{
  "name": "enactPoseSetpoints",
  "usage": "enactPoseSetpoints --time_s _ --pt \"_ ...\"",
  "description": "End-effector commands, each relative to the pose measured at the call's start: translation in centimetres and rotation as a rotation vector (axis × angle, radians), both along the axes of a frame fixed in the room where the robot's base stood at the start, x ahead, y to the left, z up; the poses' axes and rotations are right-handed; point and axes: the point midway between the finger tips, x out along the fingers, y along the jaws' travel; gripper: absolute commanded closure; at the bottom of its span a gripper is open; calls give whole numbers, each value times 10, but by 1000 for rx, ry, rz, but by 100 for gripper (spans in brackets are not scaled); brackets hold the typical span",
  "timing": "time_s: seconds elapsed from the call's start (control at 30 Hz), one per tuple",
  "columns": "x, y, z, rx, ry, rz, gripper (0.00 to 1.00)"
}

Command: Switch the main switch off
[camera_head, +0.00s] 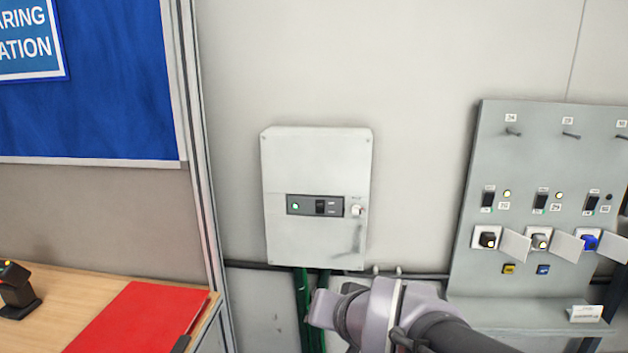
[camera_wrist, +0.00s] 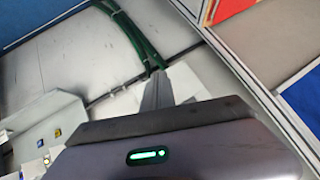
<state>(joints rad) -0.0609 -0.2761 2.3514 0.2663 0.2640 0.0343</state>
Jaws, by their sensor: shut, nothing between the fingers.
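A light grey wall box (camera_head: 316,165) hangs on the wall in the middle of the head view. Its dark panel strip holds a black rocker switch (camera_head: 320,207) with a lit green lamp (camera_head: 295,206) to its left. In the wrist view part of the pale box (camera_wrist: 190,80) shows behind my fingers; its switch is hidden. My gripper (camera_wrist: 157,76) is shut and empty in the wrist view, with its fingertips in front of the box's edge near the green cables. In the head view my arm is below the box and the fingers cannot be made out.
A grey panel (camera_head: 545,130) with hooks, small switches, lamps and sockets stands at the right. Green cables (camera_head: 311,310) run down from the box. At the left are a wooden desk (camera_head: 75,272) with a red folder (camera_head: 140,318), and a metal post (camera_head: 195,150).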

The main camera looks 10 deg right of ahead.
Motion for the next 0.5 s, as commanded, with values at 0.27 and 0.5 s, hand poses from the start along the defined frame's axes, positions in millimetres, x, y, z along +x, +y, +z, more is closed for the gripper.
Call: enactPoseSetpoints --time_s 0.27,0.5 --pt "195 -10 76 -221 -379 -134 100" --pt "244 -15 66 -445 -566 -200 100"
